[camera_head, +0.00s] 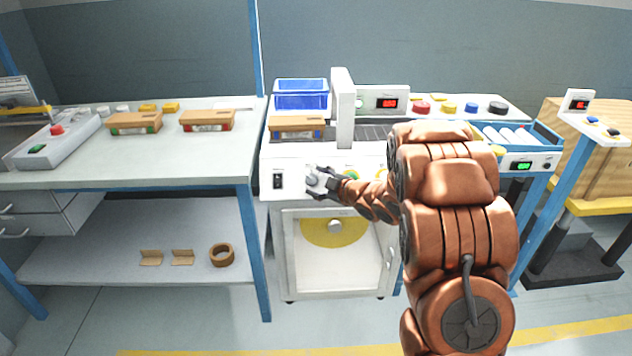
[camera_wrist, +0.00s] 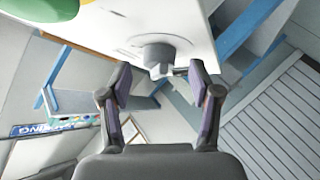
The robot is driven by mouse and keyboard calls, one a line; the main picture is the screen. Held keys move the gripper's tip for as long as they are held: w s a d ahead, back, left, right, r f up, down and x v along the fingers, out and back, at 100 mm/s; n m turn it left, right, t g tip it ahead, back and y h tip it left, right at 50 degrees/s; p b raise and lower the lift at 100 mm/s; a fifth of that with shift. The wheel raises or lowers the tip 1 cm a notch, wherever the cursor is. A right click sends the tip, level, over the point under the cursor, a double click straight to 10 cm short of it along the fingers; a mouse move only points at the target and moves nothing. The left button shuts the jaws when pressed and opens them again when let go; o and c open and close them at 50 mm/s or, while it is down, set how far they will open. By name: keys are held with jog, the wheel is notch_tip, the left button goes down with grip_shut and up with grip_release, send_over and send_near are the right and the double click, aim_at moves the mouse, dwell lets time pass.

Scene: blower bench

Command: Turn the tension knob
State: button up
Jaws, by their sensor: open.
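The tension knob (camera_wrist: 158,54) is a round grey knob on the white front panel of the blower machine (camera_wrist: 140,22). In the wrist view it stands just past my fingertips, roughly midway between them. My gripper (camera_wrist: 157,80) is open, with one finger on each side and nothing in its grasp. In the head view my gripper (camera_head: 318,184) is at the left part of the panel, right by the knob (camera_head: 312,178), which it partly covers. I cannot tell whether a finger touches the knob.
A black rocker switch (camera_head: 277,181) sits left of the knob. A green button (camera_head: 352,174) is to its right, partly behind my arm. Below is a cabinet with a clear door (camera_head: 335,270). A workbench (camera_head: 90,170) with boxes stands at the left.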

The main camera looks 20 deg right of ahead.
jog(key=shift+w+a+f, duration=0.15)
jog(key=shift+w+a, duration=0.05)
jog(key=shift+w, duration=0.3)
jog(key=shift+c, duration=0.3)
jog(key=c, duration=1.1)
